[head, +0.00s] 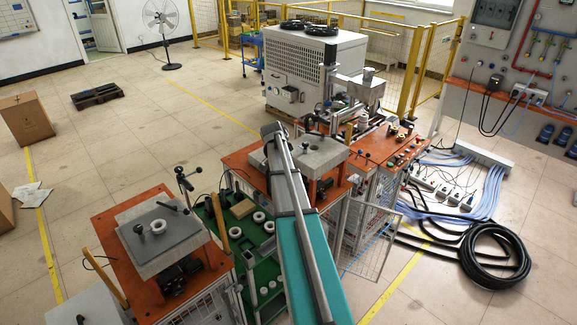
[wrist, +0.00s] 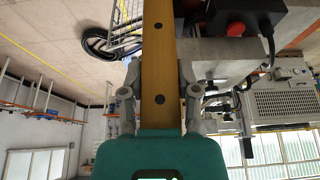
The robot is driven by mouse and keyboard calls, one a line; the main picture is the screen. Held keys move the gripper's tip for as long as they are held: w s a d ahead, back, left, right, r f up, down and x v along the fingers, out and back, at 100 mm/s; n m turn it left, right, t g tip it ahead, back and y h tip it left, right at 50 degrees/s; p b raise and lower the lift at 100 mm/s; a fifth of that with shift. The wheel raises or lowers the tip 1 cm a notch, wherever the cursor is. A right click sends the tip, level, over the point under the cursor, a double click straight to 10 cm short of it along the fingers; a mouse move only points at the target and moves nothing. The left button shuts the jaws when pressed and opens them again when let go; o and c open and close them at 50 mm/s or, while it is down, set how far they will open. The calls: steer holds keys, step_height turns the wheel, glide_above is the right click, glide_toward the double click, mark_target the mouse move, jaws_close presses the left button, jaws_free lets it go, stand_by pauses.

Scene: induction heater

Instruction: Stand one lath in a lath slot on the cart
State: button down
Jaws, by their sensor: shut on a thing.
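In the wrist view my gripper (wrist: 160,80) is shut on a lath (wrist: 160,45). The lath is a flat yellow-brown wooden strip with dark round holes, and it runs up the middle of the picture between the two fingers. In the head view my arm covers much of the middle, and I cannot make out the gripper or the held lath there. A green cart (head: 247,240) carrying several white rings lies left of my arm. Two other wooden laths stand steeply near it, one at its left side (head: 217,220) and one by the front orange table (head: 112,277). The slots are too small to tell.
Orange-topped tables with grey plates stand on the left (head: 158,232) and behind my arm (head: 318,152). A large white chiller (head: 313,65) stands at the back. A black hose coil (head: 495,255) and blue cables lie on the right.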

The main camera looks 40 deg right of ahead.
step_height(320, 180, down, 6)
steer(key=b, duration=0.6)
stand_by(2.6)
steer(key=shift+c, duration=1.3)
jaws_free()
steer(key=shift+r, duration=0.1)
